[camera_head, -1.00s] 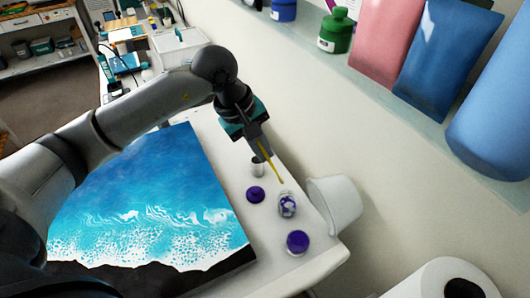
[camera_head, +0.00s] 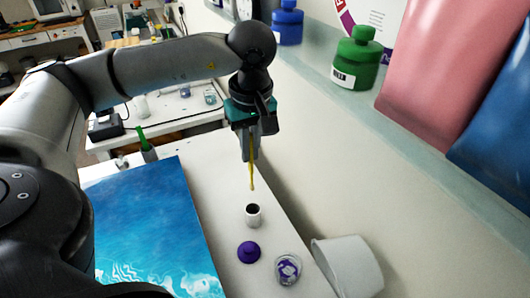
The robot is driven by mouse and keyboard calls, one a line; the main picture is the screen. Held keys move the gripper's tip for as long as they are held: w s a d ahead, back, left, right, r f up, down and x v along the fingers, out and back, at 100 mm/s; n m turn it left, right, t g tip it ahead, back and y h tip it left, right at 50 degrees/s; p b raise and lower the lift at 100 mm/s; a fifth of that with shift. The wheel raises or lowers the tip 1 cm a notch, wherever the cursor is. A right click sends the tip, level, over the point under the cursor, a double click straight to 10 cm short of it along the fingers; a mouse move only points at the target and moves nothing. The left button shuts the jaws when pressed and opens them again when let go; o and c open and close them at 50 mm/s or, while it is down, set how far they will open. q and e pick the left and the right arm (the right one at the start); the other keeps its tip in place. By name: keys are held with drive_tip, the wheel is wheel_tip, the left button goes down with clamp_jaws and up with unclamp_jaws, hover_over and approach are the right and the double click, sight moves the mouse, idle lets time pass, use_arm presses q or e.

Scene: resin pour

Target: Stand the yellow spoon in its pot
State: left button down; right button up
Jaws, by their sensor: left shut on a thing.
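The yellow spoon (camera_head: 252,174) hangs nearly upright from my left gripper (camera_head: 250,152), which is shut on its upper part. Its lower end is just above a small pale cylindrical pot (camera_head: 253,216) with a dark open mouth, in line with it in the picture. A gap shows between the spoon and the pot's rim. The pot stands upright on the white table (camera_head: 205,171). My right gripper is not in view.
A purple lid or cup (camera_head: 248,252) and a clear jar with purple contents (camera_head: 288,268) stand in front of the pot. A white bucket (camera_head: 348,266) is to the right. A blue wave painting (camera_head: 150,220) lies left. A green-handled tool stands in a grey pot (camera_head: 149,153) behind it.

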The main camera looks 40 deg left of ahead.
sight(252, 185)
use_arm(q)
drive_tip(key=shift+s+f, duration=0.2)
drive_tip(key=shift+f, duration=0.2)
drive_tip(key=shift+f+b, duration=0.4)
drive_tip(key=shift+b, duration=0.1)
wheel_tip(252, 185, down, 10)
drive_tip(key=b, duration=0.8)
drive_tip(key=shift+b, duration=0.3)
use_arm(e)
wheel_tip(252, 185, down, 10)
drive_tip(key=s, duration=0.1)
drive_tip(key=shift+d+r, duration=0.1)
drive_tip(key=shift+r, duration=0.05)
use_arm(q)
drive_tip(key=c, duration=0.9)
unclamp_jaws()
drive_tip(key=shift+r, duration=0.1)
